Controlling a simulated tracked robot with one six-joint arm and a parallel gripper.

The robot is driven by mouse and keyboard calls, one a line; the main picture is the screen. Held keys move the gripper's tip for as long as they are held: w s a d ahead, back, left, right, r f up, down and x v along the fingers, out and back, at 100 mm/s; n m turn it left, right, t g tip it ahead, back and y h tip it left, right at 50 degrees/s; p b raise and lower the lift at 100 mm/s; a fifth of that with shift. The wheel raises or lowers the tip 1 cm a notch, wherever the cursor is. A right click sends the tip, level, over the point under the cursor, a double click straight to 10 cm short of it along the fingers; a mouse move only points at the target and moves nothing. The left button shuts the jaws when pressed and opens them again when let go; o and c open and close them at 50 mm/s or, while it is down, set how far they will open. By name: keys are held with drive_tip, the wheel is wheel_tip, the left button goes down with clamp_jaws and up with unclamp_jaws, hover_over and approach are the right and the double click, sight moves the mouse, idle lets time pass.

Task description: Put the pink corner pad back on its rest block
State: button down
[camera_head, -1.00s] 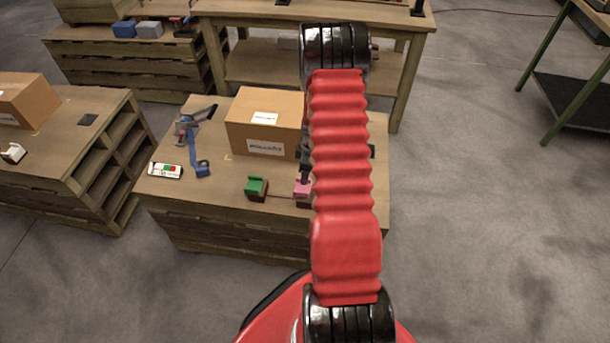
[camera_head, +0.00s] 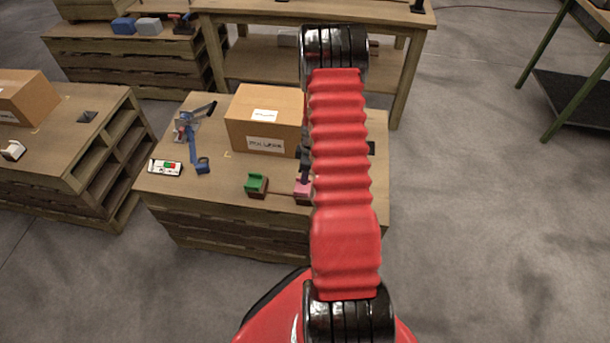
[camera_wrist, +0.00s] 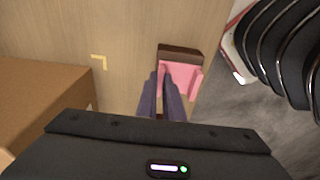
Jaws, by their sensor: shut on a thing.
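The pink corner pad (camera_wrist: 187,75) is between the fingertips of my gripper (camera_wrist: 168,90) in the wrist view. My gripper is shut on it. The brown rest block (camera_wrist: 181,52) shows along the pad's far edge. In the head view the pink pad (camera_head: 303,186) sits at or just above the dark brown block (camera_head: 301,202). I cannot tell whether the pad is fully seated. My red arm hides their right side and most of my gripper (camera_head: 305,172).
A green corner pad (camera_head: 256,183) on a brown block stands to the left. A cardboard box (camera_head: 265,118) stands behind. A blue tool (camera_head: 194,145) and a small white device (camera_head: 165,167) lie on the left of the wooden table (camera_head: 225,190). The table's front edge is close.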

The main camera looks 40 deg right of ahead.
drive_tip(key=shift+f, duration=0.35)
drive_tip(key=c, duration=1.8)
unclamp_jaws()
drive_tip(key=shift+r, duration=0.15)
drive_tip(key=r, duration=0.4)
drive_tip(key=s+r, duration=0.1)
drive_tip(key=r, duration=0.4)
drive_tip(key=d+r, duration=0.1)
drive_tip(key=r, duration=0.3)
drive_tip(key=shift+s+r, duration=0.15)
